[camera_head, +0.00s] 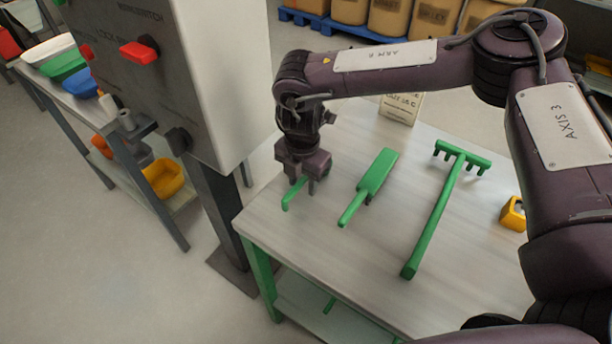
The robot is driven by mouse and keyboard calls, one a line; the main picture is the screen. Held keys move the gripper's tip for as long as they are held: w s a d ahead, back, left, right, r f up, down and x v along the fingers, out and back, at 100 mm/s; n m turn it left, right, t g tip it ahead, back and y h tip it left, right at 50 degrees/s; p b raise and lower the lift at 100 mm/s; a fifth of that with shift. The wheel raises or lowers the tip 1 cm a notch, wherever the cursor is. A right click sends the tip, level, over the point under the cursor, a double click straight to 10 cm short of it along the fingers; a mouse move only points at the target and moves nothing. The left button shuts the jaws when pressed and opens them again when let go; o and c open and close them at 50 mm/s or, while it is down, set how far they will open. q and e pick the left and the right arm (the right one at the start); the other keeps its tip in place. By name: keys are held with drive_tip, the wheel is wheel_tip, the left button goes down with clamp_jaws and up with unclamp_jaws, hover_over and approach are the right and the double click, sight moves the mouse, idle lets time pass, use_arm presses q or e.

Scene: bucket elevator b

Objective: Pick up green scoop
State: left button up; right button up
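A green tool, likely the scoop (290,198), lies at the left edge of the table; its handle shows and the rest is hidden behind my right gripper. My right gripper (303,187) points down right over this tool, with its two fingers apart. Whether the fingers touch the tool I cannot tell. A green hand brush (373,180) lies just to the right, and a long green rake (437,215) lies farther right. My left gripper is not in view.
The pale table (330,255) has free room in front of the brush. A yellow object (513,213) sits at its right, a sign (400,108) at its back. A grey control cabinet (225,80) stands close at the left. Another table holds colored bowls (65,65).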

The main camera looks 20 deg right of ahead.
sight(302, 179)
drive_tip(key=shift+f, duration=0.1)
drive_tip(key=c, duration=0.5)
clamp_jaws()
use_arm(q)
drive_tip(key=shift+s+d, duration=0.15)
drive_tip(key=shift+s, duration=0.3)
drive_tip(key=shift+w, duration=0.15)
use_arm(e)
drive_tip(key=shift+r, duration=0.6)
wheel_tip(302, 179, up, 7)
drive_tip(key=shift+w+r+b, duration=0.1)
drive_tip(key=shift+b, duration=0.5)
use_arm(q)
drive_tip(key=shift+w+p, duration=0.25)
drive_tip(key=shift+p, duration=0.4)
use_arm(e)
wheel_tip(302, 179, up, 12)
